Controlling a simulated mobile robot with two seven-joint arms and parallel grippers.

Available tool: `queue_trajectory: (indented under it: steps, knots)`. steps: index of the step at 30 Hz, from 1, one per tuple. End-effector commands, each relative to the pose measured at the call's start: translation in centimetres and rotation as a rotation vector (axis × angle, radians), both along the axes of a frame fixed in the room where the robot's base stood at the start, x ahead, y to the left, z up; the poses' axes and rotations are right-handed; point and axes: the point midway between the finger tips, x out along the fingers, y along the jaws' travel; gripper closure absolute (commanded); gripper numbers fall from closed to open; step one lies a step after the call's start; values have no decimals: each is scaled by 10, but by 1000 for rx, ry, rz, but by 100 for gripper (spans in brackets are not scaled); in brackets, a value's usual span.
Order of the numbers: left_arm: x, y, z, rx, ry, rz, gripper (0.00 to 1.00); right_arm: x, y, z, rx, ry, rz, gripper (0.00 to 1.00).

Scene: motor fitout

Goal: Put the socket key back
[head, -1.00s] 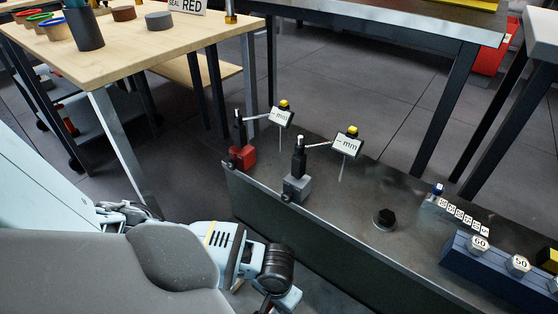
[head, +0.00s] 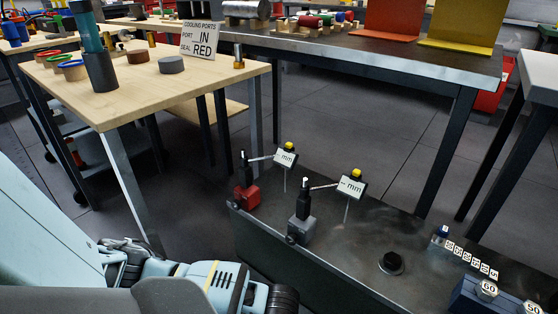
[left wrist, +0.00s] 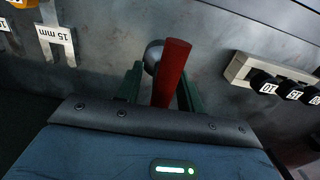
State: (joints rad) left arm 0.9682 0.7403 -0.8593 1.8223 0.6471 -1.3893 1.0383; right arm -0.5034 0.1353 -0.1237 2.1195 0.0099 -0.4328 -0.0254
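In the left wrist view, the green fingers of my left gripper (left wrist: 160,88) stand on either side of a red bar, which I take to be the socket key (left wrist: 172,68). The gripper looks shut on it. A rounded grey part (left wrist: 152,56) shows beside the bar; I cannot tell whether it belongs to the key. Behind is a grey metal surface (left wrist: 215,40). In the head view my left arm comes in at the lower left and its gripper is out of the picture. My right gripper is in neither view.
In the left wrist view, a spanner marked 15 mm (left wrist: 55,35) is at upper left and a rack of numbered black sockets (left wrist: 240,67) at right. The head view shows a wooden table (head: 135,85), a metal bench (head: 345,255) with two dial gauges, and open floor (head: 330,120) between.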

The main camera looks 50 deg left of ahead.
Motion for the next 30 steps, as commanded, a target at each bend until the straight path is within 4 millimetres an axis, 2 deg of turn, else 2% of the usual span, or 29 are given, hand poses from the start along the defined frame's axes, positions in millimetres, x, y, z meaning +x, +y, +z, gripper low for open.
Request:
queue_trajectory:
  steps: [1, 9, 15, 21, 30]
  knots:
    - [1, 0, 14, -2, -6, 0, 62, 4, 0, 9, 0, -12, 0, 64]
    - [2, 0, 70, -1, -8, -1, 62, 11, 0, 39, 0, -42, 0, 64]
    - [2, 1, 98, 0, -4, 0, 62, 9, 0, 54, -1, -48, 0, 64]
    - [2, 1, 109, -1, -2, 0, 62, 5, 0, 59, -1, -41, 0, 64]
    - [2, 1, 109, -1, -1, 0, 62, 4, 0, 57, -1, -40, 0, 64]
